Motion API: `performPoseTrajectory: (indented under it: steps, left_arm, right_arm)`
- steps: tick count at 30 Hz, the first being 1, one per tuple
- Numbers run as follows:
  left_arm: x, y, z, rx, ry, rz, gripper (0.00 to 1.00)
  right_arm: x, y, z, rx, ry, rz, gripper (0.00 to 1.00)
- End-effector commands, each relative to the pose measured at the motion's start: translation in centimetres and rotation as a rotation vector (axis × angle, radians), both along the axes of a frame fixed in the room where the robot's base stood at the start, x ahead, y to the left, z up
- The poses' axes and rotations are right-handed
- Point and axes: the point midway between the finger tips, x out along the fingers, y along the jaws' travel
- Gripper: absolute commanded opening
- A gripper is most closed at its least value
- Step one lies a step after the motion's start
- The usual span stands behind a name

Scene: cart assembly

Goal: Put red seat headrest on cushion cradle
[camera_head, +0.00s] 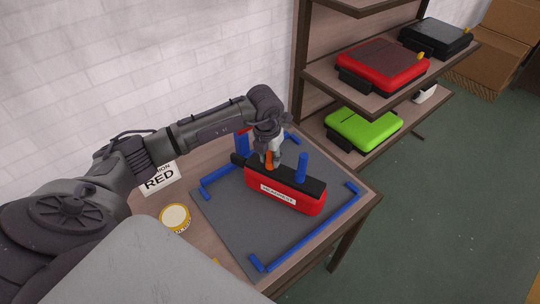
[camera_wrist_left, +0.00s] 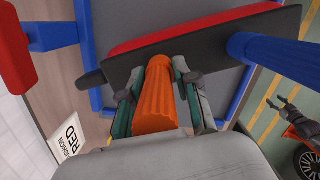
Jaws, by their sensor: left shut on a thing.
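The red headrest (camera_head: 287,193) has a black top plate, a white "HEADREST" label, one blue post (camera_head: 301,168) and one orange post. My left gripper (camera_head: 271,157) is shut on the orange post (camera_wrist_left: 157,100), which stands between its fingers in the wrist view. The headrest is over the cushion cradle (camera_head: 240,230), a grey plate with blue corner brackets on the table. I cannot tell whether it touches the plate. A dark shape with prongs at the right of the wrist view looks like my right gripper (camera_wrist_left: 274,103); it is too small to read.
A shelf at the back right holds red (camera_head: 380,66), black (camera_head: 436,38) and green (camera_head: 362,129) cushions. A "RED" sign (camera_head: 160,178) and a yellow-rimmed round tin (camera_head: 175,217) are left of the cradle. The front part of the plate is clear.

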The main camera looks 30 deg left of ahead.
Motion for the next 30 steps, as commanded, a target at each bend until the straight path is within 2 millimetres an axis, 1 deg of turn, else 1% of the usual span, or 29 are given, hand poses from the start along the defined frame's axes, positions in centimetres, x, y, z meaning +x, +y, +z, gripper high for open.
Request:
performPoseTrajectory:
  steps: [1,3,5,14,17,20,27,30]
  left_arm:
    - [0.0,0.0,0.0,0.000,0.001,-0.001,0.36]
    - [0.0,0.0,0.0,0.000,0.001,-0.001,0.48]
    - [0.0,0.0,0.0,0.000,0.001,-0.001,0.56]
    - [0.0,0.0,0.1,0.000,0.000,0.000,0.56]
    - [0.0,0.0,0.8,-0.001,-0.004,0.000,0.56]
    - [-0.1,0.0,2.2,-0.001,-0.006,0.000,0.56]
    - [-0.7,0.0,7.3,0.000,-0.007,0.000,0.56]
    - [-1.1,0.0,9.2,0.000,-0.005,-0.001,0.56]
  right_arm:
    - [0.0,0.1,0.0,0.001,0.000,-0.001,0.54]
    - [0.0,0.1,0.0,0.002,-0.001,-0.001,0.54]
    - [0.0,0.1,0.0,0.002,0.000,-0.001,0.54]
    - [0.0,0.1,-0.1,0.001,0.000,-0.001,0.54]
    - [0.0,0.0,-0.3,0.001,0.000,0.000,0.54]
    - [0.0,-0.1,-0.8,-0.001,0.001,0.000,0.54]
    - [0.0,-0.3,-2.2,-0.004,0.001,0.002,0.54]
    - [0.0,-0.4,-2.6,-0.004,0.001,0.002,0.54]
